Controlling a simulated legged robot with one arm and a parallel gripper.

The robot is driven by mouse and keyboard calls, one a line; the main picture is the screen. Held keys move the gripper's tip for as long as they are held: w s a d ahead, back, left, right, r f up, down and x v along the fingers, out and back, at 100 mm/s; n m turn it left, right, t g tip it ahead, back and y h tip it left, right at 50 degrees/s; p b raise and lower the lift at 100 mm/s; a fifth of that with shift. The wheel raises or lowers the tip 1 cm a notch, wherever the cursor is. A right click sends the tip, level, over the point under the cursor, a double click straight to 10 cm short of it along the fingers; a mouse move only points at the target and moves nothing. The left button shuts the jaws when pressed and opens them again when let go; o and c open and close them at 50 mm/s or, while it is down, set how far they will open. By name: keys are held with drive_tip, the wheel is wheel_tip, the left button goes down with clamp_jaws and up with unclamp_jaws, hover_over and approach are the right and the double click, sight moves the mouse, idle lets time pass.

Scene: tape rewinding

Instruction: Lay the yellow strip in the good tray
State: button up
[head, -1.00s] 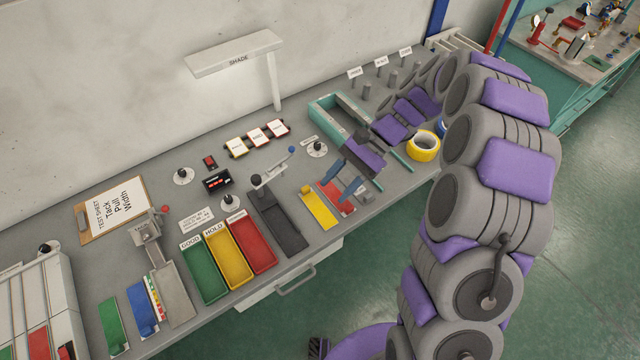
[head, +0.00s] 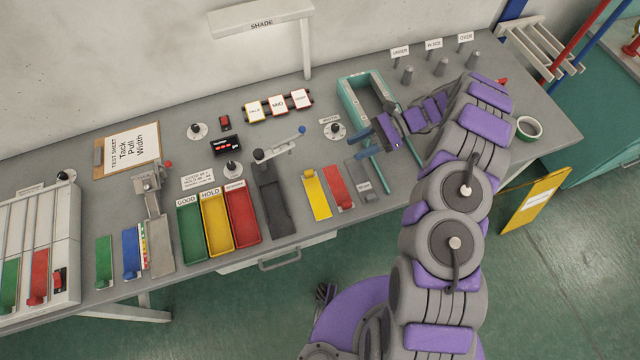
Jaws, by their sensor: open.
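The yellow strip (head: 316,194) lies on the bench just left of the red strip (head: 338,186), with a small tab at its upper end. The good tray (head: 192,236) is the green, empty-looking tray labelled GOOD, further left. My gripper (head: 373,144) is open and over the bench to the upper right of the yellow strip, in front of the teal frame. It appears empty and apart from both strips.
The yellow HOLD tray (head: 217,228) and a red tray (head: 242,219) adjoin the good tray. A dark device with a blue-knobbed lever (head: 276,200) stands between the trays and the yellow strip. A teal frame (head: 353,101) stands behind my gripper.

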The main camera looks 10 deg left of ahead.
drive_tip(key=b, duration=0.1)
approach(307, 171)
drive_tip(key=shift+s+a+f, duration=0.4)
drive_tip(key=shift+a+f, duration=0.05)
drive_tip(key=shift+f, duration=0.3)
drive_tip(key=shift+s+a+f, duration=0.2)
drive_tip(key=shift+s+f, duration=0.1)
drive_tip(key=shift+s, duration=0.15)
drive_tip(key=x, duration=0.2)
drive_tip(key=b+x, duration=0.1)
drive_tip(key=x, duration=0.1)
drive_tip(key=a+r+x, duration=0.1)
drive_tip(key=x, duration=0.1)
drive_tip(key=shift+w+a+b, duration=0.1)
drive_tip(key=shift+w+b, duration=0.1)
drive_tip(key=shift+b, duration=0.1)
drive_tip(key=shift+s+f, duration=0.1)
drive_tip(key=shift+s, duration=0.1)
drive_tip(key=shift+d, duration=0.5)
drive_tip(key=shift+c, duration=0.2)
drive_tip(key=shift+a, duration=0.65)
drive_tip(key=c, duration=0.7)
drive_tip(key=shift+d, duration=0.45)
clamp_jaws()
